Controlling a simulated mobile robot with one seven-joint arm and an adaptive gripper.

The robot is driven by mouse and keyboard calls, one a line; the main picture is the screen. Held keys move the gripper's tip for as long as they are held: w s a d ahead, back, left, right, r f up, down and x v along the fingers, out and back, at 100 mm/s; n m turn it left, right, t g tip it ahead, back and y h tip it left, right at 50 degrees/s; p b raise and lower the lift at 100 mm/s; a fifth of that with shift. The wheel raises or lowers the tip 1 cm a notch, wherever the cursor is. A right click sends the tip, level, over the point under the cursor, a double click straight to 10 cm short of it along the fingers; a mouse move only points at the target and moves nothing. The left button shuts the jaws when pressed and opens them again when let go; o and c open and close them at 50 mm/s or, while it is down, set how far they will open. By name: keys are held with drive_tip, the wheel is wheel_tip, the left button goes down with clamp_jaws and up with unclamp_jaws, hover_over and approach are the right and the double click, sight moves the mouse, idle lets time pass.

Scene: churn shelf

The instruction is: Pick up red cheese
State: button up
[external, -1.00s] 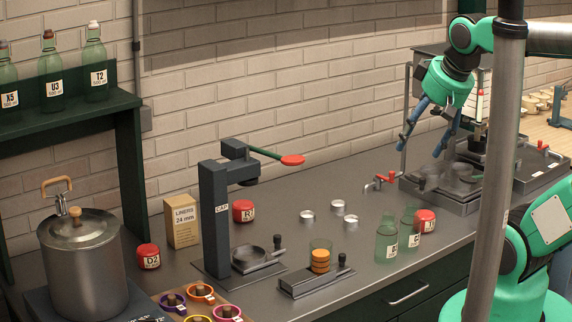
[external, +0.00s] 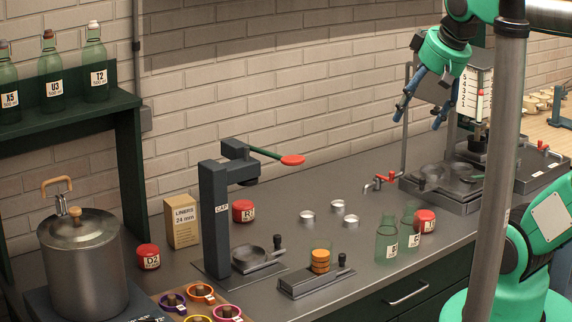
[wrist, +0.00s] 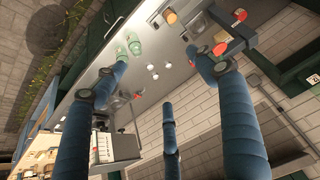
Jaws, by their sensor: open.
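Three red, round, cheese-like pieces with white labels stand on the grey counter in the external view. One, marked D2 (external: 148,256), is at the left near the pot. One, marked R (external: 243,211), is behind the capping press. One (external: 425,221) is at the right, partly behind the green bottles. A red piece (wrist: 219,48) also shows near a finger in the wrist view. My gripper (external: 418,122) is open and empty, high above the right part of the counter. Its spread blue fingers (wrist: 156,56) frame the counter in the wrist view.
Green glass bottles (external: 387,239) stand beside the right red piece. The dark capping press (external: 215,218), with a red-tipped lever, stands near the middle. An orange stack (external: 320,261) sits in a clear glass. Small metal caps (external: 307,217) lie mid-counter. A steel pot (external: 82,262) is at left.

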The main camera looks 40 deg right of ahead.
drive_tip(key=w+a+r+g+p, duration=0.1)
drive_tip(key=w+a+r+p, duration=0.1)
drive_tip(key=w+r, duration=0.35)
drive_tip(key=w+a+r+p, duration=0.1)
drive_tip(key=w+a+r, duration=0.2)
drive_tip(key=w, duration=0.6)
drive_tip(key=g+p, duration=0.3)
drive_tip(key=p, duration=0.6)
hover_over(147, 249)
drive_tip(key=s, duration=0.1)
wheel_tip(147, 249, down, 10)
wheel_tip(147, 249, down, 30)
drive_tip(key=shift+s, duration=0.15)
drive_tip(key=shift+w+f+p, duration=0.1)
drive_tip(key=shift+w+f, duration=0.1)
drive_tip(key=shift+f, duration=1.2)
drive_tip(key=shift+w+f+p, duration=0.1)
drive_tip(key=shift+w+f, duration=0.05)
drive_tip(key=shift+f, duration=1.3)
drive_tip(key=shift+w+f+p, duration=0.1)
drive_tip(key=shift+w+f, duration=0.1)
drive_tip(key=shift+f, duration=1.2)
